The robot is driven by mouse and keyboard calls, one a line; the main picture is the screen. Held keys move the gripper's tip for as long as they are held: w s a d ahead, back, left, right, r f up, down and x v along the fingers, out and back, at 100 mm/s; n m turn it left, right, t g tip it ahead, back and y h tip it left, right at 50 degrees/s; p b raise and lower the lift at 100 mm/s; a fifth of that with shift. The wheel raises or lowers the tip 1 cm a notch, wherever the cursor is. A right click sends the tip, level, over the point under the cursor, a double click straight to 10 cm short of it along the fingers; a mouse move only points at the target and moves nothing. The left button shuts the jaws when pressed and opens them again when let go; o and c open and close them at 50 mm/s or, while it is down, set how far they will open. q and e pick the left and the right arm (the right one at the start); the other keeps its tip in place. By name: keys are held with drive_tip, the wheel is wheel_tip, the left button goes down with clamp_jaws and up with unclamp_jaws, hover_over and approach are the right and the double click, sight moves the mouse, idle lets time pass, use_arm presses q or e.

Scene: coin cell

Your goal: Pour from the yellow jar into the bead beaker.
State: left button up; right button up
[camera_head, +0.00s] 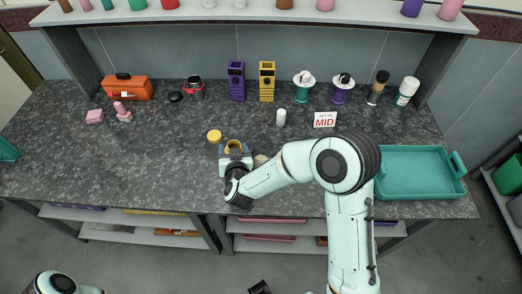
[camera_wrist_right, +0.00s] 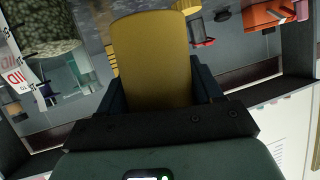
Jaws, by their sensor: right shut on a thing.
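My right gripper (camera_head: 234,153) is shut on the yellow jar (camera_head: 233,146) over the front middle of the dark counter. The jar also fills the middle of the right wrist view (camera_wrist_right: 152,62), between the two dark fingers (camera_wrist_right: 158,92). In the head view the jar shows a ring-like open mouth; its contents cannot be made out. A beige, round thing (camera_head: 260,159), perhaps the bead beaker, is half hidden behind my right arm. A speckled vessel (camera_wrist_right: 45,32) shows at the upper left of the wrist view. My left gripper does not show clearly.
A yellow disc (camera_head: 214,136) lies beside the jar. A teal tray (camera_head: 408,151) is at the right. An orange toolbox (camera_head: 127,88) stands at the back left. The left counter is mostly clear.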

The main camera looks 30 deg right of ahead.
sight(237, 144)
drive_tip(key=shift+d+r, duration=0.2)
drive_tip(key=shift+r, duration=0.7)
drive_tip(key=shift+d+r+m+y, duration=0.1)
drive_tip(key=shift+r+m+y, duration=0.05)
drive_tip(key=shift+m+y, duration=0.2)
drive_tip(key=shift+s+d, duration=0.1)
drive_tip(key=shift+d, duration=0.05)
drive_tip(key=shift+s+d+r+m+y, duration=0.15)
drive_tip(key=shift+d+r+m+y, duration=0.1)
drive_tip(key=shift+r+m, duration=0.3)
drive_tip(key=shift+d+r+m+t+y+b, duration=0.2)
drive_tip(key=shift+d+r+m+b, duration=0.1)
drive_tip(key=shift+r, duration=0.15)
drive_tip(key=shift+d+r+m+t+y+b, duration=0.2)
drive_tip(key=shift+r+m, duration=0.1)
drive_tip(key=shift+r, duration=0.1)
drive_tip(key=m+b, duration=0.1)
drive_tip(key=d+m+y+b, duration=0.1)
drive_tip(key=b, duration=0.1)
drive_tip(key=shift+s+t+y, duration=0.3)
drive_tip(key=shift+t, duration=0.1)
drive_tip(key=shift+w+a, duration=0.1)
